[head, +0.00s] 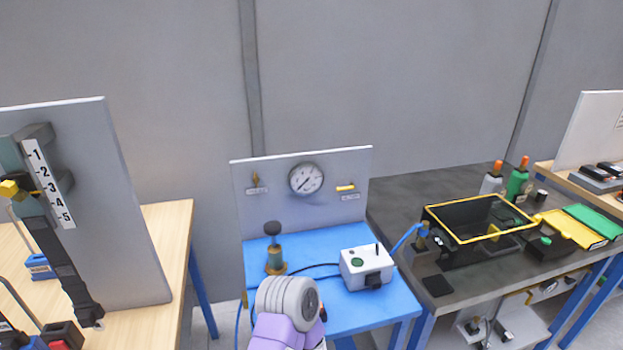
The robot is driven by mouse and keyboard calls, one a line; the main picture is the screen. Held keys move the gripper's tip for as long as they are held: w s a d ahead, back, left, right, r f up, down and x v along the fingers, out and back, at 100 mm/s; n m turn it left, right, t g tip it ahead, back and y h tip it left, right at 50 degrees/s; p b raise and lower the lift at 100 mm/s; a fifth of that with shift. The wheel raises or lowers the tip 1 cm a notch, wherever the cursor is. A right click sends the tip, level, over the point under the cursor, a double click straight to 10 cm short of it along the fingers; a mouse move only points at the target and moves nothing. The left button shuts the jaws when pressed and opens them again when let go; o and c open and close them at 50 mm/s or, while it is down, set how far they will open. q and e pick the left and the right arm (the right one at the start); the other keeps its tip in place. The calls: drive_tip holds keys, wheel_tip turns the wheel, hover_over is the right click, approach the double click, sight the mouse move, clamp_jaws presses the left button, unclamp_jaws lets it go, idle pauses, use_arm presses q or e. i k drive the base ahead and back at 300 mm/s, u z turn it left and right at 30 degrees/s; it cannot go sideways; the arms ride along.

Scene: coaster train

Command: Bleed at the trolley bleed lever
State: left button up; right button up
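The blue-topped trolley (336,320) stands at the centre with an upright grey panel (280,212) at its back. The panel carries a round white gauge (306,179), its needle appearing to point to the lower left. A small yellow lever (346,188) lies roughly level right of the gauge, above a label. A small brass fitting (255,184) sits left of it, above another label. Both labels are too small to read, so I cannot tell which one is the bleed lever. Part of my arm shows at the bottom centre, below the panel; neither gripper's fingers are visible.
A brass fitting with a dark knob (274,250) and a white control box (367,267) stand on the trolley, with hoses. Right is a dark bench (400,200) with a yellow-rimmed black bin (462,250). Left is a wooden table (172,225) with a tall grey board (110,190).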

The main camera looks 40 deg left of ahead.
sight(352, 186)
drive_tip(key=u, duration=1.65)
drive_tip(key=k, duration=0.8)
drive_tip(key=z, duration=0.75)
drive_tip(key=i, duration=0.45)
